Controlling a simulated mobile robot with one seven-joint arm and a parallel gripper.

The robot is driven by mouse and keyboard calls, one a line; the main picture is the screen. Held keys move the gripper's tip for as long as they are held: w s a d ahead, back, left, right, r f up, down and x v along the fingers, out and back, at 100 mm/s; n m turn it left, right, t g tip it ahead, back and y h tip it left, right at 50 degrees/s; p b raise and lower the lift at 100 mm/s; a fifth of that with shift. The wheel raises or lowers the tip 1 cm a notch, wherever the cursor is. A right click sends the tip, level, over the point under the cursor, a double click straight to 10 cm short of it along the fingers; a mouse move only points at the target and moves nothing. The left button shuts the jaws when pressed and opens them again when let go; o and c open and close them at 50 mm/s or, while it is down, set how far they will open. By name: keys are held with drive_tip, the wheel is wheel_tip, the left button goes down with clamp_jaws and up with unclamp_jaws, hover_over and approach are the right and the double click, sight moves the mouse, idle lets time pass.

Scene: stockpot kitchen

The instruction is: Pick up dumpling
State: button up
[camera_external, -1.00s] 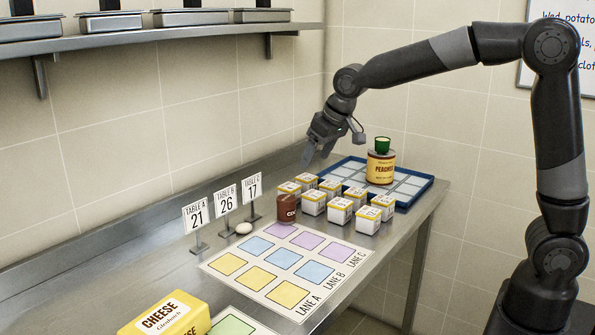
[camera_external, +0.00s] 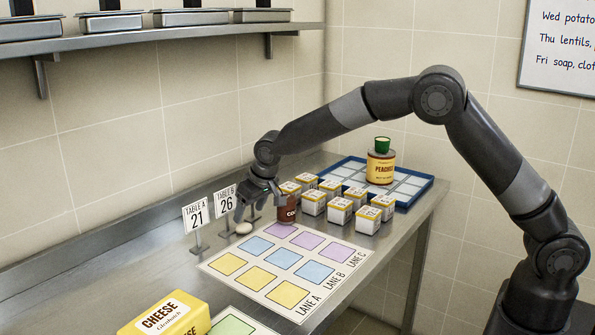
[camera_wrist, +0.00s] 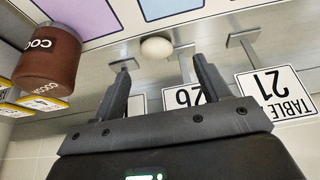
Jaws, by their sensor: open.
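The dumpling (camera_external: 244,228) is a small white rounded lump on the steel counter, in front of the table number cards. In the wrist view the dumpling (camera_wrist: 156,48) lies beyond the fingertips, roughly midway between them. My gripper (camera_external: 262,212) is low over the counter, just right of the dumpling and partly in front of the cards. In the wrist view my gripper (camera_wrist: 158,72) is open, with nothing between its fingers. The fingers appear apart from the dumpling.
Table cards 21 (camera_external: 196,217) and 26 (camera_external: 226,200) stand close by; the third is mostly hidden behind my gripper. A brown cocoa tin (camera_external: 287,210) is close on the right. A lane mat (camera_external: 246,292), several small boxes (camera_external: 340,211) and a cheese block (camera_external: 165,318) share the counter.

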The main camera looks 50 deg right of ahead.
sight(245, 225)
drive_tip(key=shift+d+x, duration=0.15)
drive_tip(key=shift+x, duration=1.35)
drive_tip(key=shift+d+x, duration=0.1)
drive_tip(key=shift+x, duration=1.45)
drive_tip(key=shift+c, duration=0.3)
drive_tip(key=c, duration=1)
drive_tip(key=shift+r, duration=0.15)
